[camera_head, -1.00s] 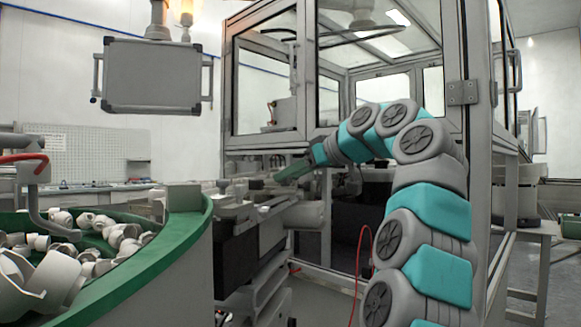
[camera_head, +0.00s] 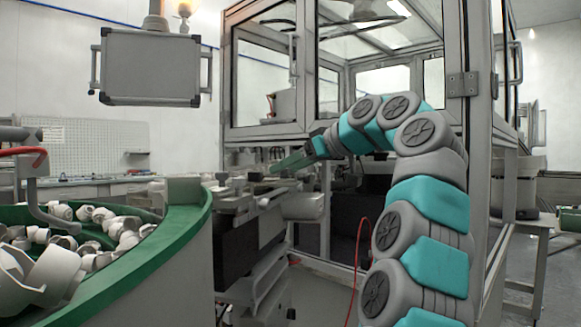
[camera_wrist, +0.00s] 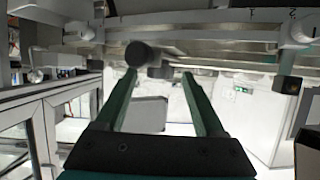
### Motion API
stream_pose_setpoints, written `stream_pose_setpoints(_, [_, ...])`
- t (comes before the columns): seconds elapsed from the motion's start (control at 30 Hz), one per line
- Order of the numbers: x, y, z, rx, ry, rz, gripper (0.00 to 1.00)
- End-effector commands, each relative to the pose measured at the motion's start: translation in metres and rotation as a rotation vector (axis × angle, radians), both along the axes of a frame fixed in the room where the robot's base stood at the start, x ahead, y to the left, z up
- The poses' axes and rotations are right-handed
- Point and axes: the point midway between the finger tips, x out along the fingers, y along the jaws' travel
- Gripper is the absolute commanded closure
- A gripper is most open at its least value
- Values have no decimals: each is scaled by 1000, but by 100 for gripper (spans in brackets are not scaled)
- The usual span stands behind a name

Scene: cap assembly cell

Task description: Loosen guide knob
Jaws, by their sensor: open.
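In the wrist view a dark round knob (camera_wrist: 138,54) hangs from the underside of a metal rail, close to the tip of the left green finger. A smaller dark piece (camera_wrist: 160,71) sits just right of it, between the finger lines. My gripper (camera_wrist: 160,76) is open, with its two green fingers apart and nothing held. In the head view my gripper (camera_head: 280,166) reaches left to the guide rail (camera_head: 262,196). The knob is too small to make out there, and I cannot tell whether a finger touches it.
A green-rimmed bowl feeder (camera_head: 170,240) with several white caps stands at left. The glass-walled cabinet frame (camera_head: 470,200) rises close behind my arm. Another dark knob (camera_wrist: 287,84) hangs from the rail at right in the wrist view. A grey box (camera_head: 150,70) hangs upper left.

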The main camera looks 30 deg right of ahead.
Motion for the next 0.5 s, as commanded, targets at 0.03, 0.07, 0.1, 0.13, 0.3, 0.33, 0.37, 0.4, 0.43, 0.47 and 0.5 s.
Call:
stream_pose_setpoints(0.03, [-1,0,0,0,0,0,29])
stream_pose_setpoints(0.07, [-2,-1,1,0,0,0,29])
stream_pose_setpoints(0.1, [-3,-2,2,0,-1,-1,29])
stream_pose_setpoints(0.13, [-6,-3,3,0,-1,-1,29])
stream_pose_setpoints(0.3, [-28,-13,15,1,-4,-4,29])
stream_pose_setpoints(0.33, [-33,-16,17,1,-2,-3,29])
stream_pose_setpoints(0.37, [-39,-18,20,1,-1,-2,29])
stream_pose_setpoints(0.4, [-46,-21,23,1,-1,-1,29])
stream_pose_setpoints(0.43, [-47,-22,22,0,1,-4,29])
stream_pose_setpoints(0.47, [-49,-24,21,0,1,-4,29])
stream_pose_setpoints(0.5, [-51,-24,23,0,0,-4,29])
